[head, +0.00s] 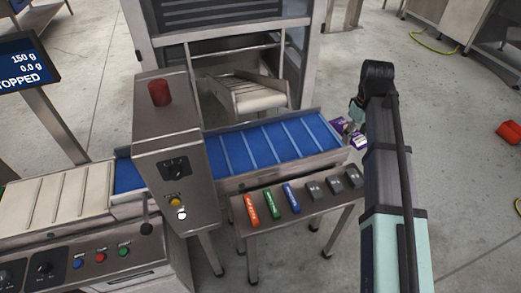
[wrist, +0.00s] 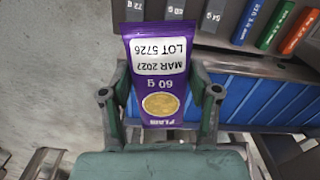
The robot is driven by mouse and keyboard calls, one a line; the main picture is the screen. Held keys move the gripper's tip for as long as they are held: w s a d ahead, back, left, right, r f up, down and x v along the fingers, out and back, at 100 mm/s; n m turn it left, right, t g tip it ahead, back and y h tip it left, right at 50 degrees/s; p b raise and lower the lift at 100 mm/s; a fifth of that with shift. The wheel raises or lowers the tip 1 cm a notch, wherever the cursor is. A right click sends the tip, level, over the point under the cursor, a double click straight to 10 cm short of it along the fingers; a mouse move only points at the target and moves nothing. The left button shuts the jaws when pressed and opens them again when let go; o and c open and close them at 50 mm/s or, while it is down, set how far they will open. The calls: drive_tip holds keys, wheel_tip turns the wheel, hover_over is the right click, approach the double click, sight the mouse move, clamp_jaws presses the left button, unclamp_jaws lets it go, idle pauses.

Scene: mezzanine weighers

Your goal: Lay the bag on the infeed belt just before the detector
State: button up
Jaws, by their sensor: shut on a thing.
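The bag (wrist: 160,85) is a purple packet with a white label, "60 g" and a round yellow picture. In the wrist view it lies between the two fingers of my gripper (wrist: 160,104), which is shut on it. In the head view the gripper (head: 356,116) and the purple bag (head: 354,138) are at the right end of the blue belt (head: 265,146), partly hidden by my arm. The belt also shows below the bag in the wrist view (wrist: 250,98). The detector (head: 168,125) is a steel housing with a red lamp, straddling the belt to the left. The belt shows no bag on it.
A steel side shelf in front of the belt holds orange (head: 252,210), green (head: 270,202) and blue (head: 291,197) sticks and several grey blocks (head: 333,184). A chute (head: 258,95) stands behind the belt. A screen (head: 25,62) reading "STOPPED" is at the left.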

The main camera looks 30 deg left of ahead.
sight(239, 156)
drive_tip(key=s+a+r+n+p, duration=0.1)
drive_tip(key=a+n, duration=0.3)
drive_tip(key=a, duration=0.6)
drive_tip(key=s+a+r+n+p, duration=0.1)
drive_tip(key=s+a+r+n, duration=0.1)
drive_tip(key=a, duration=0.8)
drive_tip(key=s+n, duration=0.1)
drive_tip(key=n, duration=0.1)
drive_tip(key=shift+s+a+n, duration=0.15)
drive_tip(key=shift+a+n, duration=0.05)
drive_tip(key=shift+n, duration=0.1)
drive_tip(key=s+a+n, duration=0.2)
drive_tip(key=s+a, duration=0.1)
drive_tip(key=a, duration=0.2)
drive_tip(key=s+a+r+n+p, duration=0.1)
drive_tip(key=s+a+n, duration=0.1)
drive_tip(key=a, duration=0.3)
drive_tip(key=s+a+n, duration=0.3)
drive_tip(key=a, duration=0.2)
drive_tip(key=shift+s+a+r, duration=0.15)
drive_tip(key=shift+s+a, duration=0.2)
drive_tip(key=shift+s+a+f+n, duration=0.15)
drive_tip(key=shift+f+n, duration=0.1)
drive_tip(key=shift+n, duration=0.05)
wheel_tip(239, 156, down, 19)
drive_tip(key=p, duration=0.4)
drive_tip(key=shift+f, duration=0.15)
drive_tip(key=shift+f, duration=0.15)
drive_tip(key=o, duration=1.1)
drive_tip(key=shift+o, duration=0.2)
